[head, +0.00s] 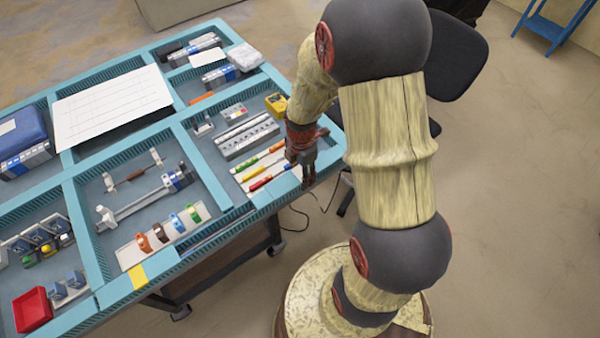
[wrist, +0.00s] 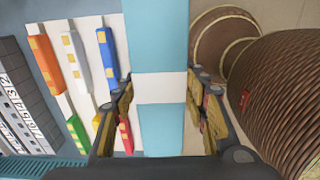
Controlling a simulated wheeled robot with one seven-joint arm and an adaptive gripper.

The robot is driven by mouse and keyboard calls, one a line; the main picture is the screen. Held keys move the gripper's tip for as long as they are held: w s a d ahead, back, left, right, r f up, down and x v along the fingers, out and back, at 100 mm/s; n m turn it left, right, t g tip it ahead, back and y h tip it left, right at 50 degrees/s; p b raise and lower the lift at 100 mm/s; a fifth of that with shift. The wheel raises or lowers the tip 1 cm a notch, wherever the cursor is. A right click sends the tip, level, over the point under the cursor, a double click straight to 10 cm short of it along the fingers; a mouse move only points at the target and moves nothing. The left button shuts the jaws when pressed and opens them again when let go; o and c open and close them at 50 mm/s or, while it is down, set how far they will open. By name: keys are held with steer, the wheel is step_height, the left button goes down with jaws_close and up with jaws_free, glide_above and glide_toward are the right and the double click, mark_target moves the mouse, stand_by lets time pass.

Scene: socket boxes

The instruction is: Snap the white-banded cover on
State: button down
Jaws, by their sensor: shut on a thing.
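My gripper (head: 308,180) hangs pointing down by the right-hand rim of the teal workbench. In the wrist view, the two fingers of my gripper (wrist: 161,90) stand apart, with a pale band (wrist: 160,88) across the gap between the fingertips. Teal shows above and below this band. I take the white-banded cover to be what my gripper is shut on, but its outline does not stand out from the teal rim behind it. The head view does not show the cover clearly, since it is small there and my gripper is dark.
Coloured bars lie on a white tray (wrist: 95,22) left of my gripper. A grey numbered strip (wrist: 22,95) lies farther left. The workbench (head: 140,283) has several compartments of parts, including a red bin (head: 32,310). A white sheet (head: 112,103) lies across the dividers.

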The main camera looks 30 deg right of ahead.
steer(key=shift+r, duration=0.3)
steer(key=shift+r+p, duration=2.1)
steer(key=shift+r, duration=0.3)
